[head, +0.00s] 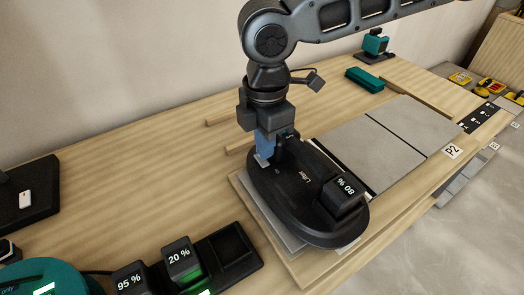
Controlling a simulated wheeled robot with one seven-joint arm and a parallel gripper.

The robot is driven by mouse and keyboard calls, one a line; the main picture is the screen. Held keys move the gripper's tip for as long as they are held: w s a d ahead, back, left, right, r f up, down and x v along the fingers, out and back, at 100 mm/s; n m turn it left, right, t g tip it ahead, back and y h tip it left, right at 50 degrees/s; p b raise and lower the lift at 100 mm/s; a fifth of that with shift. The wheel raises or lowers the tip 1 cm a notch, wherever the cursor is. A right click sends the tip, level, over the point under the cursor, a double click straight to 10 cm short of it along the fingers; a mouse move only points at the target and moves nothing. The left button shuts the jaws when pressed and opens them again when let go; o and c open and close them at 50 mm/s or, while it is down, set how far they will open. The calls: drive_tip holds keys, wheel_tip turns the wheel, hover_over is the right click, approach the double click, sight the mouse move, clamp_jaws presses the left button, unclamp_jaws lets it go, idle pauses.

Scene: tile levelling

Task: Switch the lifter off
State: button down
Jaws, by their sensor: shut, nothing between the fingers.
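The lifter (299,190) is a black, rounded oval device marked "Lifter". It rests on a grey tile (255,205) near the front edge of the bench. A black battery block (343,196) reading 80 % sits on its right end. My gripper (264,156) is shut and empty, pointing down at the lifter's far left end, by a dark upright part there. I cannot tell whether its fingertips touch the lifter. The lifter's switch cannot be made out; the gripper and wrist cover part of that end.
Grey tiles (375,150) lie right of the lifter, by a "P2" label (452,151). A charger (232,248) with batteries reading 95 % and 20 % stands at the front left. A teal box (365,80) lies behind. The bench's left middle is mostly clear.

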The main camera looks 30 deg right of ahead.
sight(265, 163)
drive_tip(key=shift+r+p, duration=2.15)
drive_tip(key=shift+r, duration=0.25)
